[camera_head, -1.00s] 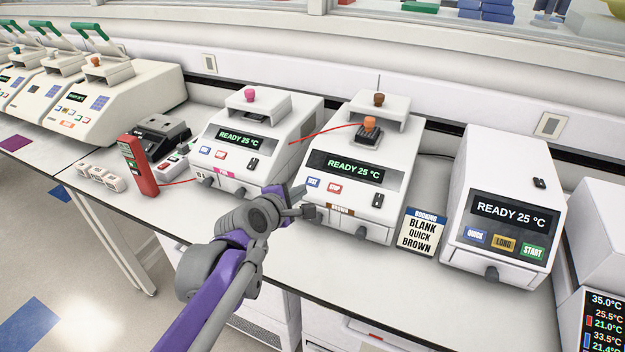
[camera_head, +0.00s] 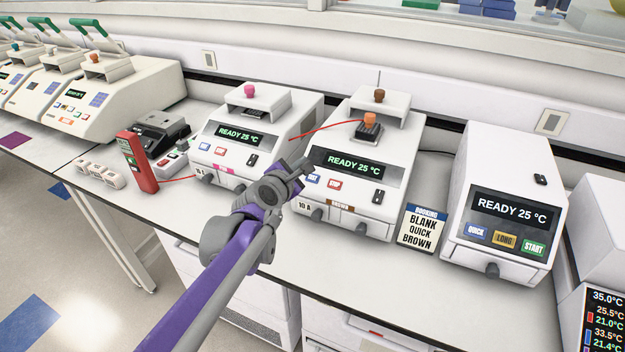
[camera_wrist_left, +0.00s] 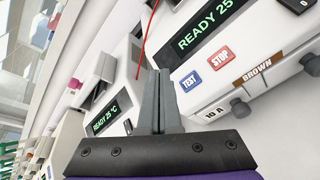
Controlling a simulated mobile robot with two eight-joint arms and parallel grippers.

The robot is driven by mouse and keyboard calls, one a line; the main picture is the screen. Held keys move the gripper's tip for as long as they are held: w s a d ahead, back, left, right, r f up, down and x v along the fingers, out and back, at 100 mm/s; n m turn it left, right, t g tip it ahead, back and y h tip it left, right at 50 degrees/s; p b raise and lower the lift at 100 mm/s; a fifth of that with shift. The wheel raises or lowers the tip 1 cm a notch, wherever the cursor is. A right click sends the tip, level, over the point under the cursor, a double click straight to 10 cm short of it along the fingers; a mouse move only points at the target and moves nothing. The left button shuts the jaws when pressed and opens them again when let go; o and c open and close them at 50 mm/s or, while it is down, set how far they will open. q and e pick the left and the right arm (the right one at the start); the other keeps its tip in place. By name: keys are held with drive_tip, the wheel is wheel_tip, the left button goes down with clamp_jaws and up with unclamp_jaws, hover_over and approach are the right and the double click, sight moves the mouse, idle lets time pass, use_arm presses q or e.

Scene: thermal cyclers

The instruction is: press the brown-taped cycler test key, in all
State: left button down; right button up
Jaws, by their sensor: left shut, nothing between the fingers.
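The brown-taped cycler (camera_head: 350,205) is a white box with a brown knob on top, a "READY 25 °C" display and a brown "BROWN" tape on its front. Its blue TEST key (camera_wrist_left: 190,80) shows in the left wrist view beside the red STOP key (camera_wrist_left: 220,58); in the head view the TEST key is partly hidden by my gripper. My left gripper (camera_head: 303,167) is shut and empty, in front of the cycler's left front edge near the TEST key. In the left wrist view its fingers (camera_wrist_left: 158,85) lie left of the key; contact cannot be told. My right gripper is not in view.
A pink-taped cycler (camera_head: 238,135) stands to the left, with a red cable (camera_head: 325,131) running between the two. A booking card (camera_head: 420,229) and another cycler (camera_head: 508,208) stand to the right. A red handheld device (camera_head: 138,163) is at the left.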

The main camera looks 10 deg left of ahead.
use_arm(q)
drive_tip(key=b, duration=0.2)
hover_over(308, 188)
drive_tip(key=s, duration=0.1)
wheel_tip(308, 188, down, 5)
drive_tip(key=shift+w+a+f, duration=0.1)
drive_tip(key=shift+w+f, duration=0.1)
drive_tip(key=shift+f, duration=0.1)
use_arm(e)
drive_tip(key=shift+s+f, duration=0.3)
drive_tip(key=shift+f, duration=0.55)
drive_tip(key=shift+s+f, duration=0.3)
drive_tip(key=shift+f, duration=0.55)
use_arm(q)
drive_tip(key=shift+w+f, duration=0.1)
drive_tip(key=shift+w+f+b, duration=0.1)
drive_tip(key=shift+f+b, duration=0.15)
drive_tip(key=shift+b, duration=0.05)
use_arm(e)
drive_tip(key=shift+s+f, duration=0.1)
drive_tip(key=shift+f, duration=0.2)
